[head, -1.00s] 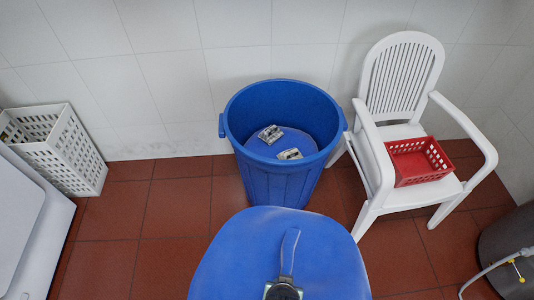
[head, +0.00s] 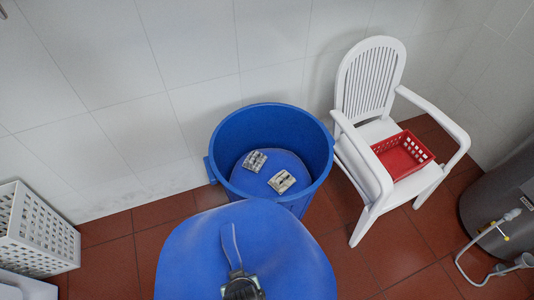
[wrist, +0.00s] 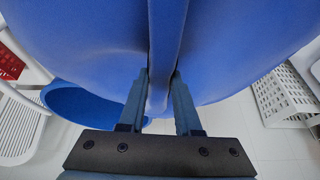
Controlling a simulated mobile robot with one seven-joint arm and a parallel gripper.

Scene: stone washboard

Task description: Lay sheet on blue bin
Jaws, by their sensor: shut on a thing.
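A blue sheet (head: 190,250), stiff and rounded like a lid, has a raised strip (head: 230,243) across its middle. My gripper (head: 240,285) is shut on this strip; the wrist view shows both fingers (wrist: 159,88) pinching it. The sheet is in front of the blue bin (head: 222,180) and overlaps its near lower side in the head view. The bin stands upright with its top open. Inside it lies a blue rounded surface (head: 268,168) with two small patterned packets (head: 254,160) on it. The bin's rim also shows in the wrist view (wrist: 50,92).
A white armchair (head: 370,85) with a red basket (head: 402,157) on its seat stands right of the bin. A white perforated basket (head: 38,235) is at the left. A grey tank (head: 510,200) with a pipe is at the far right. A tiled wall is behind the bin.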

